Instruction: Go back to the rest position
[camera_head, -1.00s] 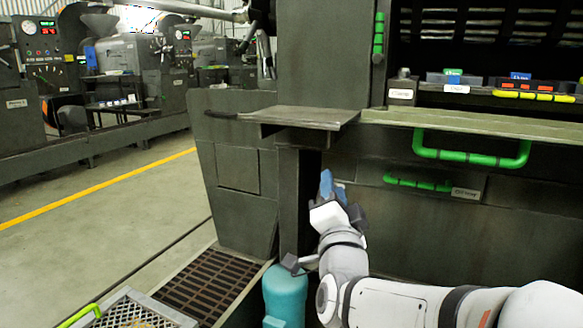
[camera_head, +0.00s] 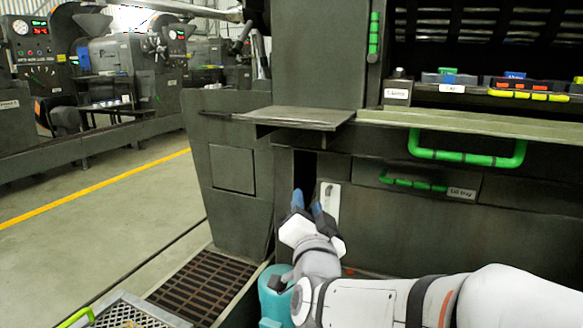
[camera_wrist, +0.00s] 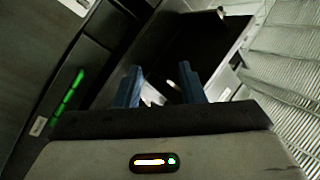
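My gripper (camera_head: 308,203) is in front of the dark machine, just below its ledge, with its blue fingers pointing up and away. The fingers stand apart with a gap between them. They also show in the wrist view (camera_wrist: 168,88), spread, with nothing clearly held between them. Behind the fingers in the head view is a pale slotted plate (camera_head: 329,203) on the machine front, next to a dark narrow opening (camera_head: 304,170). My white arm reaches in from the lower right.
A teal container (camera_head: 273,297) stands close beside my wrist. A green handle (camera_head: 467,157) and a drawer labelled like a tray (camera_head: 462,193) are to the right. The ledge (camera_head: 305,117) juts out above. A floor grate (camera_head: 203,285) lies at left, with open floor beyond.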

